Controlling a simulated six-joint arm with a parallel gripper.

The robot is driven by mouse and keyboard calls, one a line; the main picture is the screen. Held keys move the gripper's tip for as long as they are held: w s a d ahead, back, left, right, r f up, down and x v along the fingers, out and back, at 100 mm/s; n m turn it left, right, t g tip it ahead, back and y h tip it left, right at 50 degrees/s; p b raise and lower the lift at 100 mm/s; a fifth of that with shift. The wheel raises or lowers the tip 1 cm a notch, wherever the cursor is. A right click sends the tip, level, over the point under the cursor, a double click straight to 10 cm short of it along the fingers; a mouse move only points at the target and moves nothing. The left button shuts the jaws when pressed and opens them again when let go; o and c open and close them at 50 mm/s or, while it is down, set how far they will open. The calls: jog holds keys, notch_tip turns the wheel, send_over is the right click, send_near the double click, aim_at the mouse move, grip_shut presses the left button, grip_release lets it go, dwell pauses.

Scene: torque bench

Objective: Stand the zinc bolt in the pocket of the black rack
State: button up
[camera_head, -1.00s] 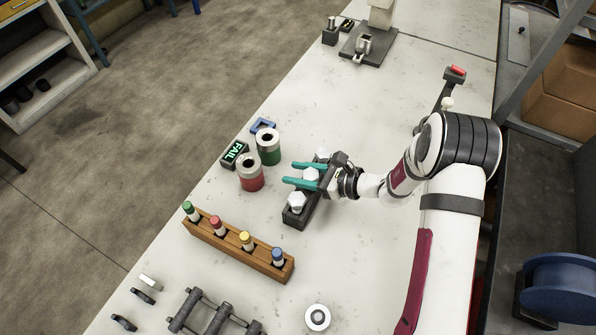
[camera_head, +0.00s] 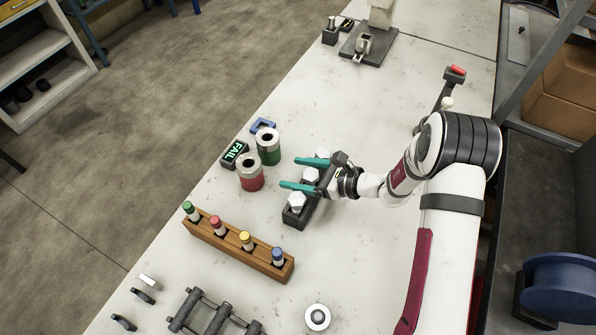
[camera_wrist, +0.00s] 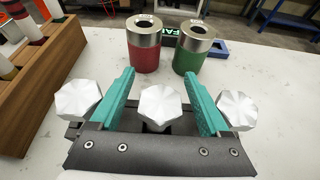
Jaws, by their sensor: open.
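The black rack (camera_head: 295,217) stands on the bench with three pale silver hex-headed bolts in a row along it. The zinc bolt seems to be the middle one (camera_wrist: 160,106); it also shows between my fingers in the head view (camera_head: 311,174). The near bolt (camera_head: 297,200) and far bolt (camera_head: 323,155) look alike in colour. My gripper (camera_head: 291,173) is open, its teal fingers on either side of the middle bolt head, with gaps to it in the wrist view. The bolt shanks and the pocket are hidden.
A red can (camera_head: 250,177) and a green can (camera_head: 269,151) stand beyond the fingertips, near a FAIL display (camera_head: 235,152) and a blue frame (camera_head: 263,125). A wooden block (camera_head: 236,249) with coloured-top pegs stands nearer.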

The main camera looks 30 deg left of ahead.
jog(key=v, duration=1.5)
jog(key=shift+d, duration=0.4)
